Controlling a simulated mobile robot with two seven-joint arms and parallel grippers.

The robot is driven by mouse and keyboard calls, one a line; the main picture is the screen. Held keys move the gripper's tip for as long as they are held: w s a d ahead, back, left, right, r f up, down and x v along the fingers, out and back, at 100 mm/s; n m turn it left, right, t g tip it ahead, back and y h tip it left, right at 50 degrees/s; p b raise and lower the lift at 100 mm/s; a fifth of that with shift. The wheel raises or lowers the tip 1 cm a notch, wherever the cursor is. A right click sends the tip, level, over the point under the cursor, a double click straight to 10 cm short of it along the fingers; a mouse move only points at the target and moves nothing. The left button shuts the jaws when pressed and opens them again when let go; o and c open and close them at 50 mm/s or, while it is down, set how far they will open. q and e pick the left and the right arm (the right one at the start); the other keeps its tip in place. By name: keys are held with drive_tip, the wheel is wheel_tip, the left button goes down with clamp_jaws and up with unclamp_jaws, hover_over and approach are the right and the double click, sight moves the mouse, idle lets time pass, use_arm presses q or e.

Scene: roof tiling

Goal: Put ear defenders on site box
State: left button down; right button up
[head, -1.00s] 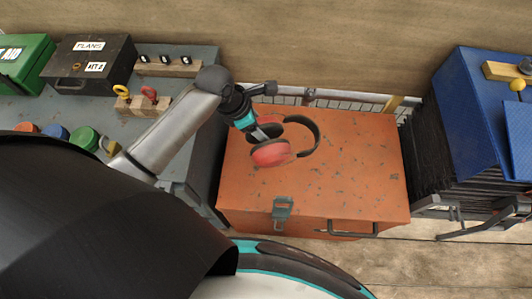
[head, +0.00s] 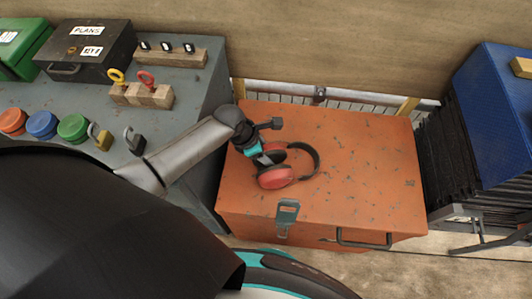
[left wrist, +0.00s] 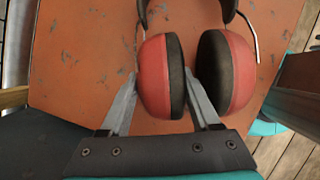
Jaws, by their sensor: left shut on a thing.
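The ear defenders (head: 275,177) have red cups with black cushions and a black headband. They are over the left part of the orange site box (head: 365,165), low at its scuffed lid. I cannot tell whether they touch the lid. My left gripper (head: 264,157) is at the ear defenders and shut on one cup. In the left wrist view, the fingers of my left gripper (left wrist: 164,82) are on either side of the left red cup (left wrist: 157,78); the other cup (left wrist: 232,72) is outside them. The site box (left wrist: 85,60) lies behind. My right gripper is not in view.
A grey bench (head: 190,90) to the left holds a black plans case (head: 88,52), padlocks and coloured round caps. A blue box (head: 490,110) stands to the right. The box's front latch (head: 287,213) and handle (head: 363,240) stick out. The lid's right half is clear.

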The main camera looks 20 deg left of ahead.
use_arm(q)
drive_tip(key=shift+r, duration=0.1)
drive_tip(key=shift+c, duration=2.1)
unclamp_jaws()
drive_tip(key=o, duration=0.3)
drive_tip(key=p+v, duration=0.5)
drive_tip(key=v, duration=0.7)
drive_tip(key=shift+p, duration=0.35)
